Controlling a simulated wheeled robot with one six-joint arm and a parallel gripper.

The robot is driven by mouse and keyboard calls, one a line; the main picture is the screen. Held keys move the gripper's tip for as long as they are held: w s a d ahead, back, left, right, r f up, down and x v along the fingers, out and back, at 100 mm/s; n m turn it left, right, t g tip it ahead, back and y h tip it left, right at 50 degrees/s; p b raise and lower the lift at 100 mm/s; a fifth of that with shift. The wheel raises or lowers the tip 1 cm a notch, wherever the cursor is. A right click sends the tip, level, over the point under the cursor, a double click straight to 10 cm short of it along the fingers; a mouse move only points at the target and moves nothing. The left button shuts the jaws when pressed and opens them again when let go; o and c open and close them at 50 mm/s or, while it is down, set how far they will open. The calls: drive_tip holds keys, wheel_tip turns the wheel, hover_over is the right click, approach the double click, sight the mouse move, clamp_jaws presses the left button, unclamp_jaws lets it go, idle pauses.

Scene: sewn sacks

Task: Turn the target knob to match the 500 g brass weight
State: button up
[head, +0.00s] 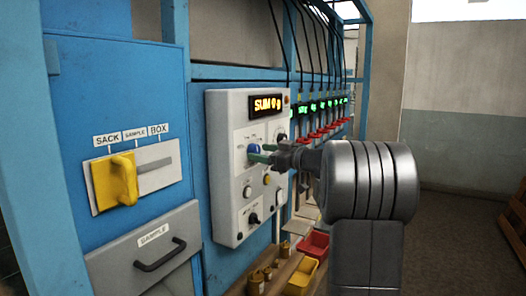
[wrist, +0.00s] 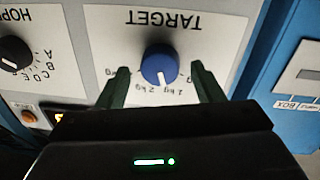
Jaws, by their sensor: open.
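The blue target knob (wrist: 160,66) sits on the white panel (wrist: 215,30) below the word TARGET, which appears upside down in the wrist view. Its white mark points down in that view, toward small dial labels; the exact setting is hard to read. The knob also shows in the head view (head: 254,149). My gripper (wrist: 161,80) is open, with one green finger on each side of the knob and a visible gap to it on both sides. In the head view my gripper (head: 259,157) is at the panel. Small brass weights (head: 267,272) stand on the wooden ledge; their markings are unreadable.
A black HOPPER knob (wrist: 14,53) is beside the target knob. The panel's display (head: 266,103) reads SUM and 0 g. A yellow slide handle (head: 116,181) and grey drawer (head: 150,255) are left. Yellow (head: 301,278) and red (head: 314,245) bins are below.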

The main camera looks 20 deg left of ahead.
drive_tip(key=shift+a, duration=0.15)
drive_tip(key=shift+c, duration=0.4)
drive_tip(key=c, duration=0.9)
drive_tip(key=shift+n, duration=0.3)
drive_tip(key=shift+f+n+y+b, duration=0.15)
drive_tip(key=shift+n+b, duration=0.7)
drive_tip(key=shift+n, duration=1)
drive_tip(key=shift+n+y+b, duration=0.15)
drive_tip(key=shift+n+b, duration=0.65)
drive_tip(key=shift+n, duration=1.05)
